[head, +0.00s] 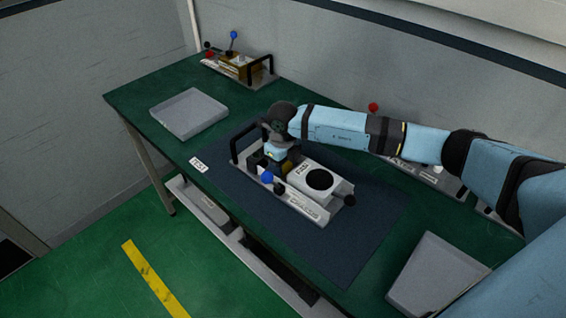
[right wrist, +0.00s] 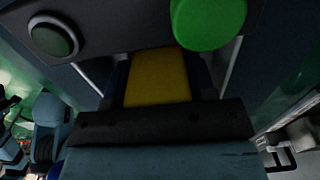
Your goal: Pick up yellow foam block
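The yellow foam block (right wrist: 157,78) fills the middle of the right wrist view, between the dark fingers of my right gripper (right wrist: 158,62). A finger lies close along each side of it; I cannot tell whether they press on it. In the head view my right gripper (head: 272,166) points down over the left part of a grey device (head: 300,200) on the dark blue mat. The block is hidden there by the gripper and wrist. My left gripper is not in view.
A green round knob (right wrist: 208,22) is close beside the block. The device has a blue knob (head: 267,177) and a black handle (head: 236,150). Grey trays stand at the left (head: 188,114) and right (head: 436,275) of the green table. Another fixture (head: 238,68) stands at the back left.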

